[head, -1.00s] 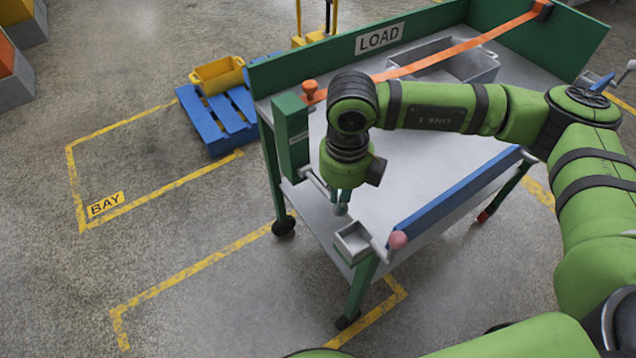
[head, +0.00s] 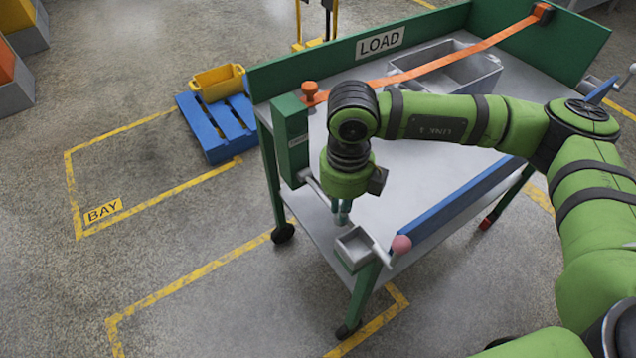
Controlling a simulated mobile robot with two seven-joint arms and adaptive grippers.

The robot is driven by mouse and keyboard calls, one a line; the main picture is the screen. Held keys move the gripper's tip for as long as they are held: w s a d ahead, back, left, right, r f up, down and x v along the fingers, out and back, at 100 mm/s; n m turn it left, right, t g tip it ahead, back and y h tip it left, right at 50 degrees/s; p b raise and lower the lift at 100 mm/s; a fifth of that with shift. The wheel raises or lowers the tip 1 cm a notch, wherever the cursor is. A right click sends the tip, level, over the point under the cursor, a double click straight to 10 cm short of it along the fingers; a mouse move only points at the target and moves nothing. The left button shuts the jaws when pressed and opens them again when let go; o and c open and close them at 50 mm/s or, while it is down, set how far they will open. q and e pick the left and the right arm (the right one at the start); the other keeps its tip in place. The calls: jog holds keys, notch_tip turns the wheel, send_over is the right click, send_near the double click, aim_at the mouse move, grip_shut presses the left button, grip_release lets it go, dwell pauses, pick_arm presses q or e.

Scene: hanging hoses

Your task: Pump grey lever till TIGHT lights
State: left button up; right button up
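The grey lever (head: 315,187) is a thin bar sticking out from the lower side of a green post (head: 291,138) at the cart's near left corner. My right gripper (head: 342,217) points down at the lever's outer end. Its teal fingers overlap the bar there, and I cannot tell whether they grip it. A small label (head: 298,140) on the post is too small to read, and I see no lit TIGHT light. An orange strap (head: 440,68) runs from an orange knob (head: 310,91) across a grey bin (head: 450,72). My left gripper is out of view.
The cart has a green back wall with a LOAD sign (head: 380,42) and a blue rail (head: 455,205) along its front. A blue pallet (head: 218,125) holds a yellow bin (head: 218,82).

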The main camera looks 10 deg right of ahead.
jog(key=shift+w+r+p, duration=0.15)
jog(key=shift+r+p, duration=0.95)
jog(key=shift+r, duration=1.45)
jog(key=r, duration=0.1)
jog(key=w+r+p, duration=0.1)
jog(key=w+r, duration=0.1)
jog(key=r, duration=0.1)
jog(key=shift+a+p, duration=0.3)
jog(key=shift+a, duration=0.1)
jog(key=shift+s+f, duration=0.1)
jog(key=shift+s+d+f+b, duration=0.1)
jog(key=shift+s+f+b, duration=0.15)
jog(key=shift+f+b, duration=0.55)
jog(key=shift+s+d+f+b, duration=0.1)
jog(key=shift+s+f+b, duration=0.1)
jog(key=shift+f+b, duration=0.55)
jog(key=shift+s+d+f+b, duration=0.1)
jog(key=shift+s+f+b, duration=0.15)
jog(key=shift+f+b, duration=0.55)
jog(key=shift+r, duration=0.15)
